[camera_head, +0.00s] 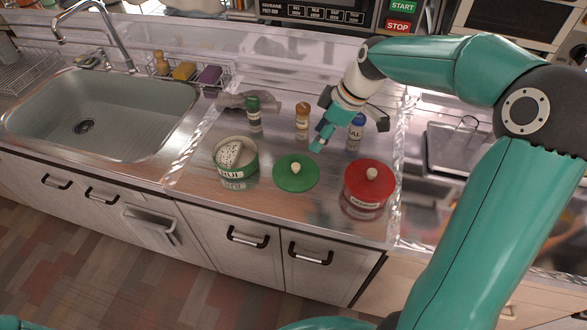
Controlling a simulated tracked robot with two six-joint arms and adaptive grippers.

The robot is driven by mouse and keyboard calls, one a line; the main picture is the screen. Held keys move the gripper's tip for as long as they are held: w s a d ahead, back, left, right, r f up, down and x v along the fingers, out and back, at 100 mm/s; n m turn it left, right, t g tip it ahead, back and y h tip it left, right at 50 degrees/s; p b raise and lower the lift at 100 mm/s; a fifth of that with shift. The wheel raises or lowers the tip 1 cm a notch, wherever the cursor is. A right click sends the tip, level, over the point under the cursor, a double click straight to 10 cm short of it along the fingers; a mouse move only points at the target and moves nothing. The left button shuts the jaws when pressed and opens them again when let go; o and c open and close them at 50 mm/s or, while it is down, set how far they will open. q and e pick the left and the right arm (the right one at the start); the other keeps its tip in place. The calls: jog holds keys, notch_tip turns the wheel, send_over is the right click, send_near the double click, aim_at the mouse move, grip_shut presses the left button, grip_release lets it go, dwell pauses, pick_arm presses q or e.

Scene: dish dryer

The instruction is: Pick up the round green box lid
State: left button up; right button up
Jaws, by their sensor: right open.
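The round green box lid (296,179) lies flat on the steel counter, with a small pale knob at its centre. It sits between the open green box (237,168) on its left and the red-lidded box (368,190) on its right. My right gripper (349,137) is open and empty, above the counter, up and to the right of the green lid and apart from it. It partly covers a blue-capped bottle (356,132). My left gripper is not in view.
A green-capped bottle (254,112) and a brown-capped bottle (302,118) stand behind the lid. A grey cloth (235,100) lies behind them. The sink (95,125) is at the left. The counter's front edge is just before the lid.

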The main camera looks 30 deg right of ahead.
send_over(297, 166)
jog(key=s+d, duration=0.2)
jog(key=f, duration=0.6)
jog(key=shift+w+a+f, duration=0.1)
jog(key=shift+w+f, duration=0.1)
jog(key=shift+f, duration=0.15)
jog(key=shift+s+p+x, duration=0.2)
jog(key=shift+p+x, duration=0.6)
jog(key=shift+x, duration=2.5)
jog(key=c, duration=0.9)
